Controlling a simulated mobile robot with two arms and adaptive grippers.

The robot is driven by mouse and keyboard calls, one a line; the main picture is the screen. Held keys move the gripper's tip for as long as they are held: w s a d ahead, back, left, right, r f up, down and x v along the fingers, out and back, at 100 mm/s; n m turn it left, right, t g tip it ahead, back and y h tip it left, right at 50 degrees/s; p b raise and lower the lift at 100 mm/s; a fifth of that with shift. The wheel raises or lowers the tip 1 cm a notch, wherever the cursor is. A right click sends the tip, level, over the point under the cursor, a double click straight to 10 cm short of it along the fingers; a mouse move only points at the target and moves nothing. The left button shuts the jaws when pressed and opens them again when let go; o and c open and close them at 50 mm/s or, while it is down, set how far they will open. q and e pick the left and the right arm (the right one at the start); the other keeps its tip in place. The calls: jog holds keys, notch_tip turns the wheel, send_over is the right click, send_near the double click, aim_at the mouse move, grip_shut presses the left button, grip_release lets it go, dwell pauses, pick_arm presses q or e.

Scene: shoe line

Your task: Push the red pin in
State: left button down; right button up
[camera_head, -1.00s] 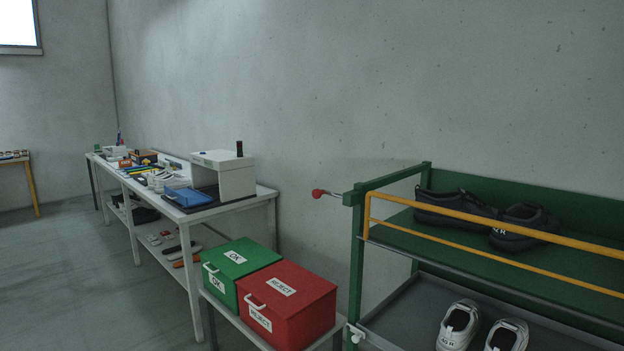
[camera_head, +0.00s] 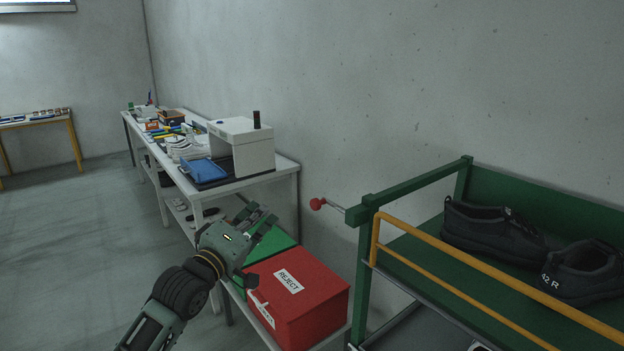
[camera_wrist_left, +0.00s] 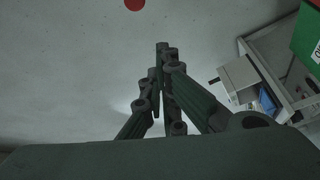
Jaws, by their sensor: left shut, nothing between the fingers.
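The red pin (camera_head: 317,204) is a red ball knob on a thin metal rod that sticks out to the left from the top corner of the green rack frame (camera_head: 362,212). A length of bare rod shows between the knob and the frame. In the left wrist view the red knob (camera_wrist_left: 134,4) is cut by the top edge. My left gripper (camera_head: 268,218) is shut and empty, left of and a little below the knob and apart from it, above the green box. Its fingers (camera_wrist_left: 161,50) come together in the left wrist view. My right gripper is not in view.
A red REJECT box (camera_head: 318,300) and a green box (camera_head: 275,243) stand below my left gripper. A yellow rail (camera_head: 450,240) runs along the rack, with dark shoes (camera_head: 490,232) behind it. A white workbench (camera_head: 285,166) stands at the back left.

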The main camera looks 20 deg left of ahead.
pick_arm(q)
jog(key=w+d+r+p, duration=0.3)
jog(key=w+r+p, duration=0.1)
jog(key=w, duration=0.6)
jog(key=shift+t+h, duration=0.3)
jog(key=s+d+f, duration=0.1)
jog(key=s+d+p, duration=0.1)
jog(key=shift+s+d+f, duration=0.3)
jog(key=shift+f, duration=0.1)
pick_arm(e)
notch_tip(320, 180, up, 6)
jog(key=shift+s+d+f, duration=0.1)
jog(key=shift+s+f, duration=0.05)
